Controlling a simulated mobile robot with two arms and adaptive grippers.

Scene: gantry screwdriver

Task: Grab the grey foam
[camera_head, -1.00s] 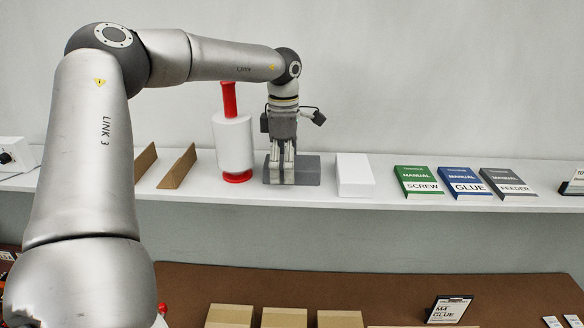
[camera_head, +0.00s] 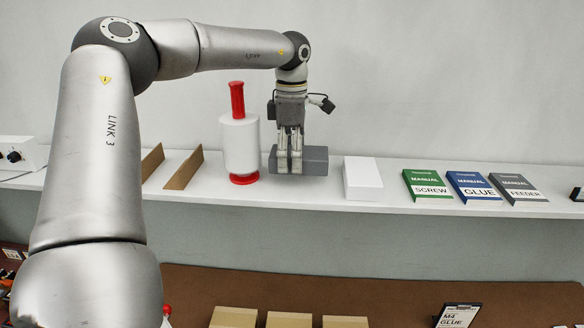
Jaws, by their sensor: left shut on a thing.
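The grey foam (camera_head: 316,161) is a dark grey rectangular block above the white shelf, between the white bottle and a white box. My left gripper (camera_head: 290,163) points straight down at the foam's left part, with its fingers shut on it. The foam looks level and slightly raised; the exact gap beneath it is hard to tell. The fingers hide part of the foam's front face. My right gripper is not in view.
A white bottle with red top and base (camera_head: 240,146) stands close left of the gripper. A white box (camera_head: 362,180) sits to the right, then green, blue and grey manuals (camera_head: 471,187). Brown panels (camera_head: 184,170) stand left. Cardboard boxes (camera_head: 289,321) are below on a brown surface (camera_head: 230,286).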

